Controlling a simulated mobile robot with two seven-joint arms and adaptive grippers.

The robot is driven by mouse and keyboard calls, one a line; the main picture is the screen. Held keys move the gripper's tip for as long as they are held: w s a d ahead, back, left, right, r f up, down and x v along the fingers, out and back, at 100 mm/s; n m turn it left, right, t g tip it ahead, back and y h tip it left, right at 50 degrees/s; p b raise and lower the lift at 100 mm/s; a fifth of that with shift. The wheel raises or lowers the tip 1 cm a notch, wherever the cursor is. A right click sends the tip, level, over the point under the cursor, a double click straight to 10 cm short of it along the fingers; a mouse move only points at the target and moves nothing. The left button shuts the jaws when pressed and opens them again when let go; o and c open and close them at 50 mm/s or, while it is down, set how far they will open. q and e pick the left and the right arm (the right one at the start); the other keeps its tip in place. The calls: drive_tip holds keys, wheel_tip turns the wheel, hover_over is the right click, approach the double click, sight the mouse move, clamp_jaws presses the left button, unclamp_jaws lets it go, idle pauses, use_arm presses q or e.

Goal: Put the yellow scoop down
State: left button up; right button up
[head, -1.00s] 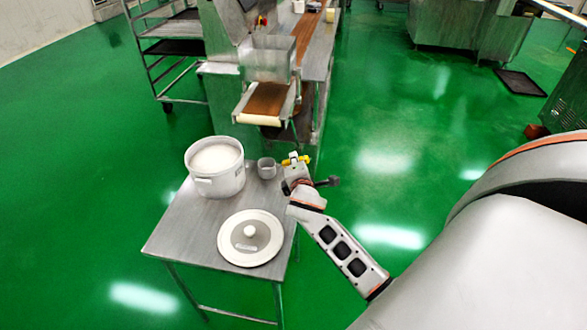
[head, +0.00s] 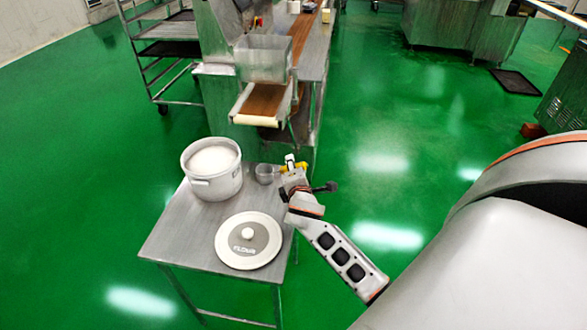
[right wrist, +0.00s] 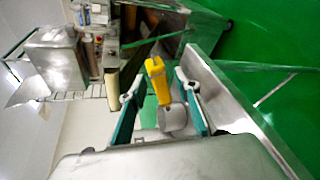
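The yellow scoop shows in the head view as a grey cup (head: 265,174) with a yellow handle, at the far right edge of the metal table (head: 190,238). My right gripper (head: 291,164) is at its handle end. In the right wrist view the yellow handle (right wrist: 158,80) and grey cup lie between the two teal-padded fingers of my right gripper (right wrist: 160,95). The fingers are apart, with gaps beside the handle. Whether the cup rests fully on the table is hard to tell. My left gripper is not in view.
A white pot (head: 213,180) of white powder stands left of the scoop. A round lid (head: 248,240) marked FLOUR lies on the table's front. The machine with its conveyor (head: 262,105) stands just behind the table. A tray rack (head: 165,50) is at the back left.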

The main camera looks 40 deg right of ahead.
use_arm(q)
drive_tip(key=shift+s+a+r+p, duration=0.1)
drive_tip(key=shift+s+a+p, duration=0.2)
drive_tip(key=shift+p, duration=0.7)
use_arm(e)
drive_tip(key=v, duration=1.2)
drive_tip(key=shift+s, duration=0.15)
